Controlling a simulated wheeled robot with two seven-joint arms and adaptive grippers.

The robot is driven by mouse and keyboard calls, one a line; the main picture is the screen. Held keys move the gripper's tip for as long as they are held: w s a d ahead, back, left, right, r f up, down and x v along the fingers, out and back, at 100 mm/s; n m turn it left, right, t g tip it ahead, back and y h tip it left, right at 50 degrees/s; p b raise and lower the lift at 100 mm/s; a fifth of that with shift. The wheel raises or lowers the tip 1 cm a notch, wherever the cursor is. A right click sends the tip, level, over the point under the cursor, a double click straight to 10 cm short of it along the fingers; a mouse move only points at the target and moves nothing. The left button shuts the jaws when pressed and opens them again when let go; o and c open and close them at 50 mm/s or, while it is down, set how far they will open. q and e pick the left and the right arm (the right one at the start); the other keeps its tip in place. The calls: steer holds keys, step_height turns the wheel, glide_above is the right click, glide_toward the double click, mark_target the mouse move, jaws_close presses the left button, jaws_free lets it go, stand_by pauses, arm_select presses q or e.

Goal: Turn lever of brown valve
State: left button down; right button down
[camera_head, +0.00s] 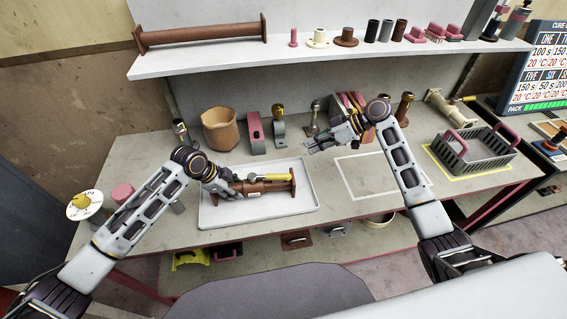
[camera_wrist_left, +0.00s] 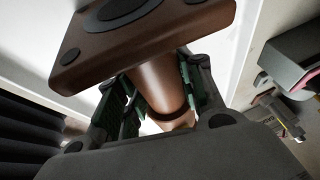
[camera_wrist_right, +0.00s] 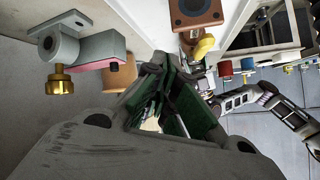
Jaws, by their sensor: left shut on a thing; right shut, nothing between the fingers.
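The brown valve (camera_head: 262,189) lies on its side on a white tray (camera_head: 232,216), with a yellow lever (camera_head: 272,176) along its top. My left gripper (camera_head: 224,188) is shut on the valve's left end. In the left wrist view its fingers lie on both sides of the brown pipe (camera_wrist_left: 160,85), just behind the square flange (camera_wrist_left: 145,40). My right gripper (camera_head: 318,147) is shut and empty, above the table to the right of and behind the valve. In the right wrist view, a brown flange (camera_wrist_right: 195,12) and a yellow lever end (camera_wrist_right: 203,45) show beyond the shut fingers (camera_wrist_right: 160,80).
Behind the tray stand a brown pot (camera_head: 220,130), a pink-faced block (camera_head: 255,134) and a grey clamp with a gold knob (camera_head: 279,128). A grey basket (camera_head: 474,153) stands at the right. A white-outlined area (camera_head: 372,178) right of the tray is clear.

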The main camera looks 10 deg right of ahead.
mark_target(269, 177)
steer(key=y, duration=0.1)
steer(key=s+r+g+y, duration=0.1)
steer(key=y, duration=0.1)
steer(key=r+y, duration=0.1)
steer(key=y, duration=0.1)
steer(key=shift+s+a+g, duration=0.25)
steer(key=shift+g, duration=0.05)
stand_by(0.4)
steer(key=shift+s+a+f, duration=0.3)
steer(key=shift+a+f, duration=0.55)
steer(key=shift+a, duration=0.85)
steer(key=shift+s+a+f, duration=0.3)
steer(key=shift+a+f, duration=0.6)
steer(key=shift+a, duration=0.8)
steer(key=shift+s+a+f, duration=0.3)
steer(key=shift+a+f, duration=0.55)
steer(key=shift+a, duration=0.85)
steer(key=shift+s+f+m, duration=0.1)
steer(key=shift+s+m, duration=0.1)
steer(key=shift+m, duration=0.2)
